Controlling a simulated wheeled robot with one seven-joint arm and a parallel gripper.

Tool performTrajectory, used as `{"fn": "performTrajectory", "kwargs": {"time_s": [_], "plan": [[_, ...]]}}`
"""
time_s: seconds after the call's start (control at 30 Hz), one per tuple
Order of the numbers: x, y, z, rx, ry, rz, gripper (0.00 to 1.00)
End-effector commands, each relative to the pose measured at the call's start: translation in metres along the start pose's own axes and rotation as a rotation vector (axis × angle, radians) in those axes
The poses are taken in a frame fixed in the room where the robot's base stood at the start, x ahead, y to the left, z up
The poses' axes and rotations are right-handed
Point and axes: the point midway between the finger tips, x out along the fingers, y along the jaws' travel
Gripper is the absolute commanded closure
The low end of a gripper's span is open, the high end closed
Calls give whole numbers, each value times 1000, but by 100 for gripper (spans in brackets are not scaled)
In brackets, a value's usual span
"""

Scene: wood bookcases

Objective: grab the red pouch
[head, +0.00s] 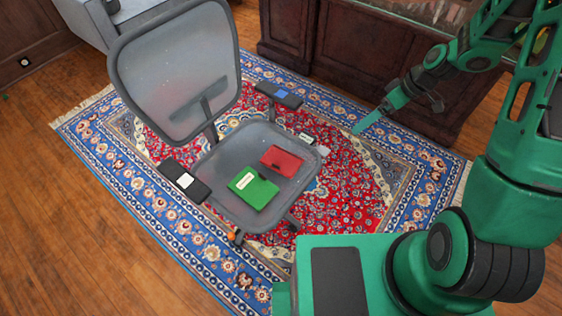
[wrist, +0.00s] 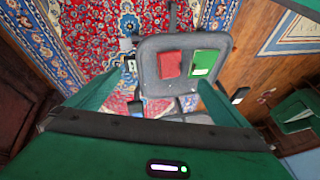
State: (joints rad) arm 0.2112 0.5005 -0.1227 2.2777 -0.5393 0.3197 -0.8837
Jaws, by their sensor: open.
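The red pouch (head: 281,160) lies flat on the grey mesh seat of an office chair (head: 230,143). A green book-like item (head: 253,188) with a white label lies close beside it on the seat. In the wrist view the red pouch (wrist: 170,65) is on the seat, left of the green item (wrist: 203,64). My gripper (head: 375,120) is in the air to the right of the chair, apart from the pouch. In the wrist view its two green fingers (wrist: 150,95) are spread wide with nothing between them.
The chair's backrest (head: 180,75) rises behind the seat, with armrests (head: 278,95) and (head: 186,181) on both sides. Small items lie on the armrests. A dark wood cabinet (head: 350,60) stands behind. The patterned rug (head: 350,195) is mostly clear right of the chair.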

Motion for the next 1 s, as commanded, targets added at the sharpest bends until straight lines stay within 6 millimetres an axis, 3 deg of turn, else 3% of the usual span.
{"fn": "performTrajectory", "kwargs": {"time_s": [0.1, 0.53, 1.0], "plan": [[39, 1, -12, -77, 57, -46, 0], [160, -11, -45, -287, 318, -138, 0], [274, -36, -48, -354, 605, -109, 0]]}}
